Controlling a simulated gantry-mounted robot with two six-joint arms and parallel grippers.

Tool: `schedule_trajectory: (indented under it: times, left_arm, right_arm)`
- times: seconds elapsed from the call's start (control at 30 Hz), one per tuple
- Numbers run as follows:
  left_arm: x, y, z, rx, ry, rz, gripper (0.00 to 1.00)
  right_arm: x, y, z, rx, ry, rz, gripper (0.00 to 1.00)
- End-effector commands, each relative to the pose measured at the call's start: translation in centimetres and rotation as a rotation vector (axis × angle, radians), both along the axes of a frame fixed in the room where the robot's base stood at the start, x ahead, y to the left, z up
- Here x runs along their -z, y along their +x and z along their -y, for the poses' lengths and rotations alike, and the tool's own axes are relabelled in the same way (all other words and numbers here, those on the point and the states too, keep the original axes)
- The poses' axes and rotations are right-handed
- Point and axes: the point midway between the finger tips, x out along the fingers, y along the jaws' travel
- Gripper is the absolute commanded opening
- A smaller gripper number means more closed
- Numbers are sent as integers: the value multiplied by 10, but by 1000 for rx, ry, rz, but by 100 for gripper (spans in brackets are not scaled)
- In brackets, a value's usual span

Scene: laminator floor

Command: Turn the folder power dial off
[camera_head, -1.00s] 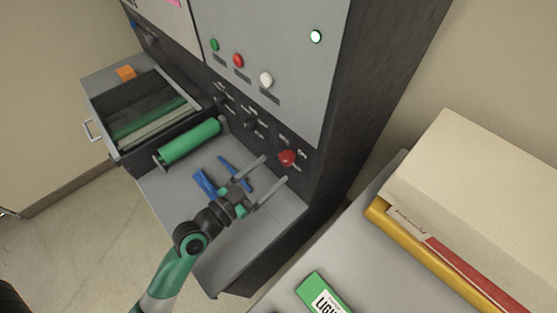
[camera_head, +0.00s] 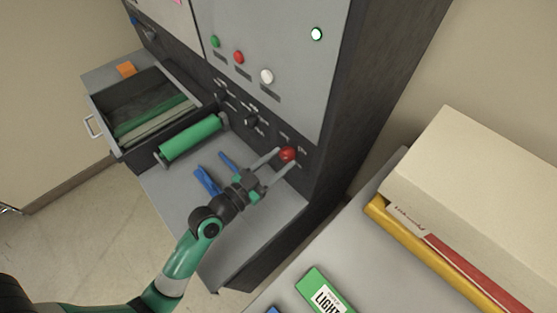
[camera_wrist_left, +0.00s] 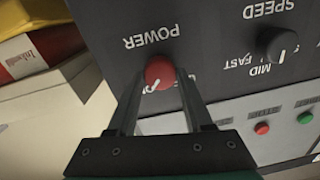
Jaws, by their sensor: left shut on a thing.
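The red power dial (camera_head: 288,154) sits low on the dark front panel of the machine. In the left wrist view the dial (camera_wrist_left: 159,73) is under the upside-down word POWER, with a pale pointer mark on its lower left. My left gripper (camera_head: 284,158) reaches in from the left, and its two fingers are shut on the dial, one on each side. The fingers (camera_wrist_left: 160,82) also show around the dial in the left wrist view. The lettering for the dial's positions is mostly hidden by the fingers. My right gripper is not seen.
A black speed dial (camera_wrist_left: 277,44) is beside the power dial. A grey shelf (camera_head: 232,238) below holds blue tools (camera_head: 207,181) near a green roller (camera_head: 190,138). An open drawer (camera_head: 118,149) juts out at left. A table with a green box (camera_head: 325,292) stands at right.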

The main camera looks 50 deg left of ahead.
Motion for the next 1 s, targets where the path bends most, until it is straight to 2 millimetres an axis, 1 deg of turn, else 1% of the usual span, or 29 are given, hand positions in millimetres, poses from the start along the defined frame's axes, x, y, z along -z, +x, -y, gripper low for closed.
schedule_trajectory:
  times: [0.27,0.47,0.67,1.0]
  left_arm:
    - [-1,0,0,0,-22,0,0]
    - [-1,0,0,0,-101,1,0]
    - [-2,0,0,0,-245,7,0]
    - [-3,0,0,0,-564,16,0]
  right_arm:
    - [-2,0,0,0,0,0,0]
    - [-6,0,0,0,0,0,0]
    - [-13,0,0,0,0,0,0]
    - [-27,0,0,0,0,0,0]
